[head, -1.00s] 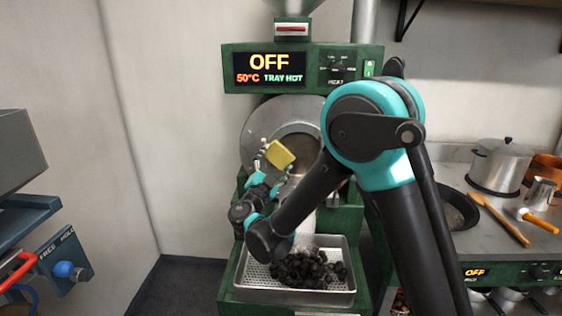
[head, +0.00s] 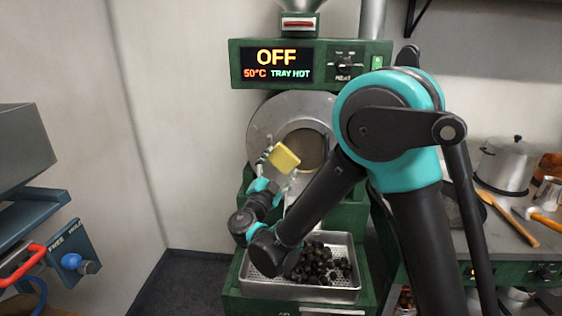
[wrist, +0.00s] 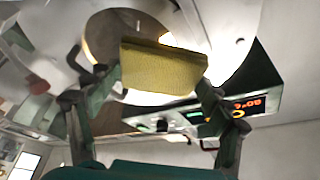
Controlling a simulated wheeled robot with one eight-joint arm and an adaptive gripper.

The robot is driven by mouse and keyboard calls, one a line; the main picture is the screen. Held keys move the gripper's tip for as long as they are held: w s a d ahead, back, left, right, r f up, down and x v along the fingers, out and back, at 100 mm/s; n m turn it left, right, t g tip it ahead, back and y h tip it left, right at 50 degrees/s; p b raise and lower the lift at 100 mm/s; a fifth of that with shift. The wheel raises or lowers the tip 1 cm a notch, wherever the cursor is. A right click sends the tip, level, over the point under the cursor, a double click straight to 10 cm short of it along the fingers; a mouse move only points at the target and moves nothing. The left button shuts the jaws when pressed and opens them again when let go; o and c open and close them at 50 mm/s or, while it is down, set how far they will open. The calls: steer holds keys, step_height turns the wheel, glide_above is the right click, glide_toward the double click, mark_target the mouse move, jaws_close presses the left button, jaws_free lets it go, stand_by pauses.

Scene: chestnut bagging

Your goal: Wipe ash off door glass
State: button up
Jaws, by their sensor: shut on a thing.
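The round metal door (head: 262,128) of the green roaster has a round glass (head: 306,150) at its centre, which looks brownish. My gripper (head: 274,160) is shut on a yellow sponge (head: 285,158). The sponge is in front of the lower left part of the glass. I cannot tell whether it touches the glass. In the wrist view the sponge (wrist: 162,70) sits between both fingers, with the round door and its glass behind it. The sponge hides part of the glass there. Ash on the glass cannot be made out.
The roaster's panel (head: 276,65) reads OFF, 50°C, TRAY HOT. A perforated metal tray (head: 290,292) below holds dark chestnuts. A counter at the right carries a lidded pot (head: 503,165) and a wooden spoon (head: 508,218). A blue unit (head: 75,250) stands at the left.

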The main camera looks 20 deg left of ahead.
steer(key=shift+s, duration=0.25)
steer(key=shift+s+d, duration=0.2)
steer(key=shift+s, duration=0.5)
steer(key=shift+s+d, duration=0.2)
steer(key=shift+s, duration=0.45)
steer(key=shift+w, duration=0.1)
steer(key=shift+w+a, duration=0.3)
steer(key=shift+w, duration=0.9)
steer(key=shift+w+a, duration=0.3)
steer(key=shift+w, duration=0.85)
steer(key=shift+w+a, duration=0.3)
steer(key=shift+w, duration=0.9)
steer(key=shift+w+a, duration=0.15)
steer(key=shift+w, duration=0.55)
